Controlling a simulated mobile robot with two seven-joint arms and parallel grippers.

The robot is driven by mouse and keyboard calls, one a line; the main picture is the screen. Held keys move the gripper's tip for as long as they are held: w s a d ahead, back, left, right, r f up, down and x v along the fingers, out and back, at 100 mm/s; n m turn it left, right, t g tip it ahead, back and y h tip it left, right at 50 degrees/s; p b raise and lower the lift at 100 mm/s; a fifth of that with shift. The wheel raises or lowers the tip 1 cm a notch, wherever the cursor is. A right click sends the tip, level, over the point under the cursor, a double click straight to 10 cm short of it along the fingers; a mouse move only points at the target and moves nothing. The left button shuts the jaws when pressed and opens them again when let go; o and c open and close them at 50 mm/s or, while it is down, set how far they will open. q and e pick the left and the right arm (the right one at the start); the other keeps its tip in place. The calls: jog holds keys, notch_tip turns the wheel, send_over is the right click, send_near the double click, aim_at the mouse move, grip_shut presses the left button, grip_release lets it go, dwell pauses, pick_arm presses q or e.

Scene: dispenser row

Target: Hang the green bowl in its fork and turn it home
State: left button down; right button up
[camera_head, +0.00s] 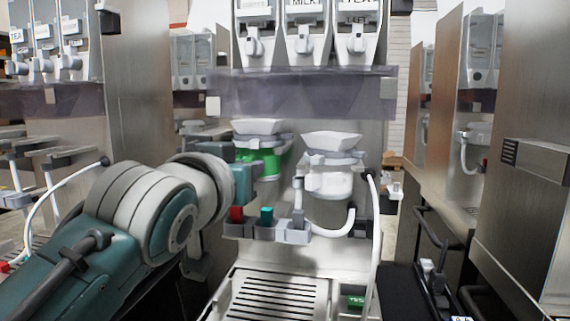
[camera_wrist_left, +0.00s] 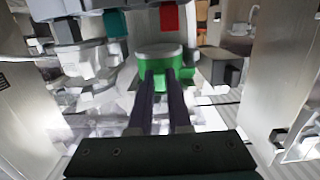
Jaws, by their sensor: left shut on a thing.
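The green bowl (camera_head: 271,164) is upright under the left white funnel (camera_head: 255,128) and a grey ring-like holder, at the left of the dispenser front. My left gripper (camera_wrist_left: 161,78) is shut on the green bowl, which shows in the left wrist view (camera_wrist_left: 158,62) between and beyond the two dark fingertips. In the head view my left wrist hides the bowl's left side and the fingers. Whether the bowl sits fully in its fork, and how far it is turned, I cannot tell. My right gripper is not in view.
A white bowl (camera_head: 330,182) hangs under the right funnel (camera_head: 332,139). Below are a red block (camera_head: 237,214), a teal block (camera_head: 267,215) and a white hose (camera_head: 370,240). A slotted drip tray (camera_head: 275,297) lies beneath. Steel panels (camera_head: 525,160) stand at the right.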

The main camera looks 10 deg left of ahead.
pick_arm(q)
jog(key=shift+r, duration=0.1)
jog(key=shift+r+h+p, duration=0.1)
jog(key=shift+h+p, duration=0.2)
jog(key=shift+p, duration=0.2)
jog(key=shift+a+m+h+p, duration=0.35)
jog(key=shift+m+h+p, duration=0.35)
jog(key=shift+a+h, duration=0.15)
jog(key=shift+h, duration=0.15)
jog(key=shift+m, duration=0.3)
jog(key=shift+w+a+m+g+h+p, duration=0.15)
jog(key=shift+a+m+g+h+p, duration=0.2)
jog(key=shift+h, duration=0.25)
jog(key=shift+m+h+b, duration=0.3)
jog(key=shift+m+h, duration=0.05)
jog(key=shift+h, duration=0.05)
jog(key=shift+a+h, duration=0.15)
jog(key=shift+h, duration=0.15)
